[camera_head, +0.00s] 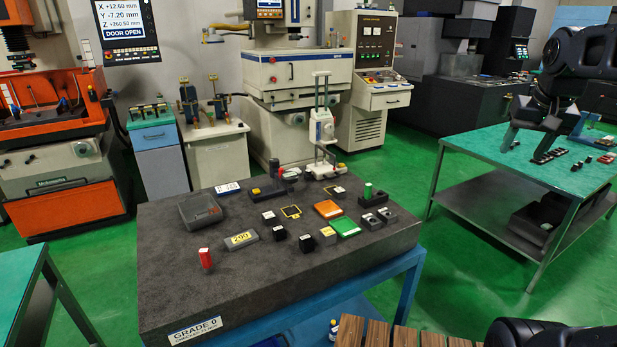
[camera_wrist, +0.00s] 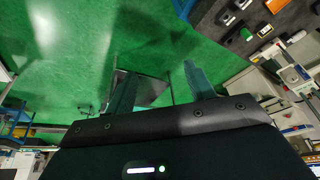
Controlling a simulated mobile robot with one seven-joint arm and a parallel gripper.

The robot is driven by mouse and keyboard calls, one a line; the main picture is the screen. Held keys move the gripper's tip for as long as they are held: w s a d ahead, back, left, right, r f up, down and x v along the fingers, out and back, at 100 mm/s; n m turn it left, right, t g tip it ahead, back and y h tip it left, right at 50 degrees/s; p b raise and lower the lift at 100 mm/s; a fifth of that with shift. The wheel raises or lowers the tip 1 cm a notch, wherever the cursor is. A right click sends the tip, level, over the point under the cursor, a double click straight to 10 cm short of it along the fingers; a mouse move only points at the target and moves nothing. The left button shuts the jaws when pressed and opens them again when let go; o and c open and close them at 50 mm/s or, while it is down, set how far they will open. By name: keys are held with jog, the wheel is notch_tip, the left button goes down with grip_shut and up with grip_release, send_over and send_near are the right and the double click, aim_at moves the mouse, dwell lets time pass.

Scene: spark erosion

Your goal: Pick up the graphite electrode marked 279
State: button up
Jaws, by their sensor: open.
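Several small dark blocks stand on the granite plate, among them one (camera_head: 269,216), another (camera_head: 306,243) and a third (camera_head: 371,221); some have pale tops. No marking 279 is legible, so I cannot tell which block is the electrode. My gripper (camera_head: 530,137) is at the upper right in the head view, above the green-topped table and far from the granite plate. In the wrist view my gripper (camera_wrist: 160,88) shows two spread fingers with nothing between them. The floor lies behind them, and the plate's blocks appear at the upper right.
The green-topped table (camera_head: 480,145) holds small dark parts. Green floor separates the tables.

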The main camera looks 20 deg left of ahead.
jog(key=w+a+r+m+g, duration=0.1)
jog(key=w+a+r, duration=0.3)
jog(key=w, duration=0.6)
jog(key=w+a+r+m, duration=0.1)
jog(key=w+a+r, duration=0.4)
jog(key=w, duration=0.4)
jog(key=w+a+r+m+h, duration=0.1)
jog(key=w+a, duration=0.7)
jog(key=w, duration=0.1)
jog(key=m+t+h, duration=0.1)
jog(key=m+h, duration=0.2)
jog(key=m, duration=0.2)
send_over(308, 170)
jog(key=s+a, duration=0.4)
notch_tip(308, 170, down, 16)
jog(key=w+d+f, duration=0.1)
jog(key=f, duration=0.8)
jog(key=w+d+f, duration=0.1)
jog(key=f, duration=0.9)
jog(key=w+d+f, duration=0.1)
jog(key=d+f, duration=0.1)
jog(key=f, duration=0.8)
jog(key=shift+w+d+f, duration=0.1)
jog(key=shift+w+f, duration=0.05)
jog(key=shift+w, duration=0.25)
